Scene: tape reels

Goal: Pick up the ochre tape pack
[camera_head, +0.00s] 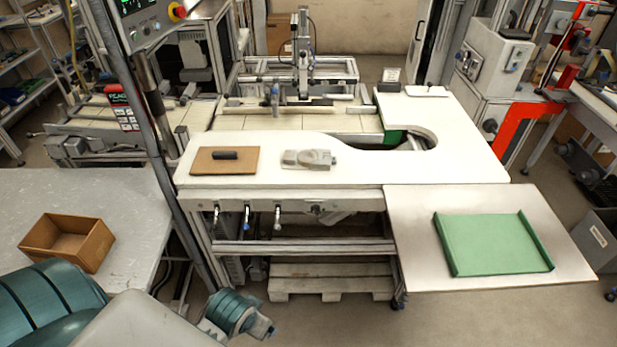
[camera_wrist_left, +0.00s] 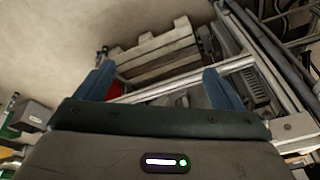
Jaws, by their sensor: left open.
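I cannot make out an ochre tape pack in either view. My left arm comes in at the bottom left of the head view, low in front of the white workbench. In the left wrist view my left gripper (camera_wrist_left: 158,85) is open, with its two blue fingers wide apart and nothing held between them. Behind the fingers are the floor, a pallet and the bench frame. My right gripper is in neither view.
The white workbench (camera_head: 420,170) carries a brown board (camera_head: 240,168) with a black cylinder (camera_head: 224,155), and a grey device (camera_head: 308,159). An open brown box (camera_head: 68,243) stands on the left table. A green tray (camera_head: 493,243) lies on the right table. A pallet (camera_head: 330,278) sits under the bench.

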